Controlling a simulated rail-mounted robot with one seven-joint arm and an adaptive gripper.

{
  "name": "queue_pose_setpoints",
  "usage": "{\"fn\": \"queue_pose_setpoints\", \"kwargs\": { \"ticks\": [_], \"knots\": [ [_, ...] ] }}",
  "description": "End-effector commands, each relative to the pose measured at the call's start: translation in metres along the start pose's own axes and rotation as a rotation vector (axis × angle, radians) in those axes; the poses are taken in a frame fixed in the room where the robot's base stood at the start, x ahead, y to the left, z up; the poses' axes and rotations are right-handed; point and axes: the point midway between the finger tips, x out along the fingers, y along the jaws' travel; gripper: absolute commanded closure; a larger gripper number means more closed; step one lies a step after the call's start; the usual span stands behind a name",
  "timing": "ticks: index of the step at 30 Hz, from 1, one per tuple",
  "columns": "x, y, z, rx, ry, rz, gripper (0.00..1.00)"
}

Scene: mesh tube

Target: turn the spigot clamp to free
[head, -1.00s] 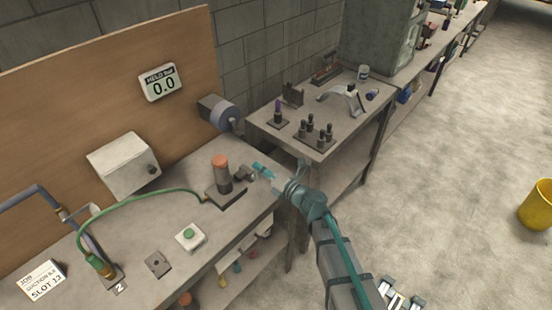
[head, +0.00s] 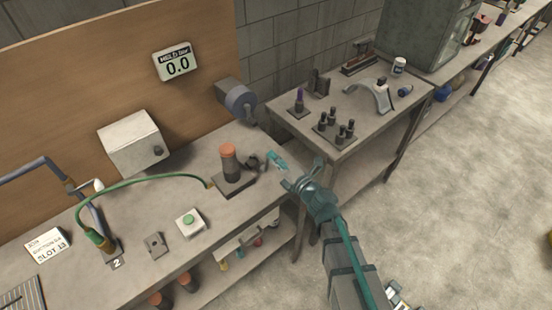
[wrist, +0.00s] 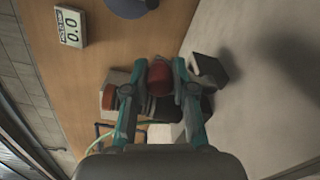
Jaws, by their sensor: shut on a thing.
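The orange-capped cylinder (head: 229,160) stands on a dark base plate at the bench's right end. The spigot clamp (head: 257,161) is a small dark part just right of it. My gripper (head: 277,160) reaches in from the right, its teal fingertips close to the clamp. In the wrist view my gripper (wrist: 158,72) has its fingers either side of a dull red piece (wrist: 159,78), which appears to be part of the clamp, and is shut on it. An orange cap (wrist: 108,97) shows to its left. The fingers and red piece hide much of the clamp, so its turn angle is unclear.
A green hose (head: 140,181) runs from the cylinder's base to a fitting at slot 2. A green button box (head: 190,222) sits in front. A gauge (head: 177,63) reads 0.0.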

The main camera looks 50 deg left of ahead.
Motion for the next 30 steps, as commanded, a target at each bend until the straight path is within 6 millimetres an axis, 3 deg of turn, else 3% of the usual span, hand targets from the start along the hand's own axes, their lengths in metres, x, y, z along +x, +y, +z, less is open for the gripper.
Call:
{"fn": "queue_pose_setpoints", "kwargs": {
  "ticks": [1,2,6,19,30],
  "knots": [
    [0.0,-0.001,0.001,0.002,-0.003,-0.002,1.0],
    [0.0,-0.001,0.001,0.002,-0.003,-0.002,0.73],
    [0.0,-0.001,0.001,0.001,-0.002,-0.001,0.5],
    [-0.008,0.0,0.0,-0.001,-0.001,-0.001,0.49],
    [-0.072,0.001,-0.001,0.001,-0.003,-0.003,0.49]
  ]
}}
